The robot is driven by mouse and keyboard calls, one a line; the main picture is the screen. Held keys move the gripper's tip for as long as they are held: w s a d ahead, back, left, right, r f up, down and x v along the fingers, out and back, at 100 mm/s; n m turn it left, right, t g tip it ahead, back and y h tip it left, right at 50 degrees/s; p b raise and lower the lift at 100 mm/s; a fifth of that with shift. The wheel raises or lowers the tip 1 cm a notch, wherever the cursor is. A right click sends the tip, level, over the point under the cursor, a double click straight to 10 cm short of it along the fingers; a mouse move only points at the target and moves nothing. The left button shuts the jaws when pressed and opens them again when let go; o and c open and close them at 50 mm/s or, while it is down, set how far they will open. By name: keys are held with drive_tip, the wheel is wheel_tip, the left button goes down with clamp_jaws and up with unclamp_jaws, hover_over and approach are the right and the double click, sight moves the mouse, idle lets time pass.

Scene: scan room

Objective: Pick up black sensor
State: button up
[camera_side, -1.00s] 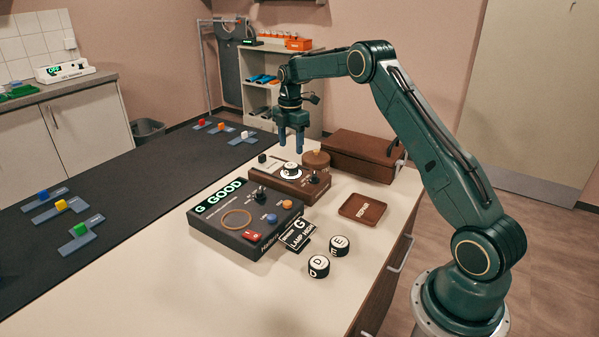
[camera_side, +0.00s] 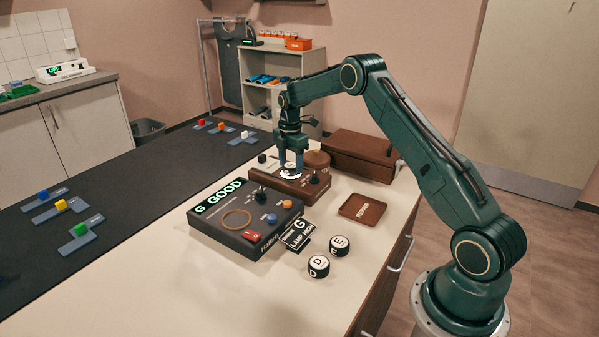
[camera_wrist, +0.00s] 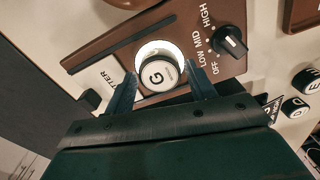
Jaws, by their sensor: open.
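A round black sensor with a white top marked G (camera_wrist: 158,74) stands on a lit round spot of the brown lamp box (camera_wrist: 112,45). In the side view the sensor (camera_side: 290,168) is partly covered by my fingers. My gripper (camera_wrist: 162,82) is open, with one finger on each side of the sensor; I cannot tell whether they touch it. In the side view my gripper (camera_side: 291,166) points down at the lamp box (camera_side: 312,190). Two similar black sensors, marked D (camera_side: 318,266) and E (camera_side: 339,245), stand on the white table in front.
The black test box (camera_side: 220,236) with a lit GOOD display stands in front of the lamp box. A dark knob (camera_wrist: 230,42) rises beside the sensor. A brown tray (camera_side: 362,209) lies to the right, and a brown case (camera_side: 358,152) is behind.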

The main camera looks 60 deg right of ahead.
sight(291, 165)
drive_tip(key=shift+f, duration=0.5)
drive_tip(key=c, duration=0.8)
drive_tip(key=shift+c, duration=0.2)
drive_tip(key=shift+r, duration=0.15)
wheel_tip(291, 165, up, 20)
idle(0.7)
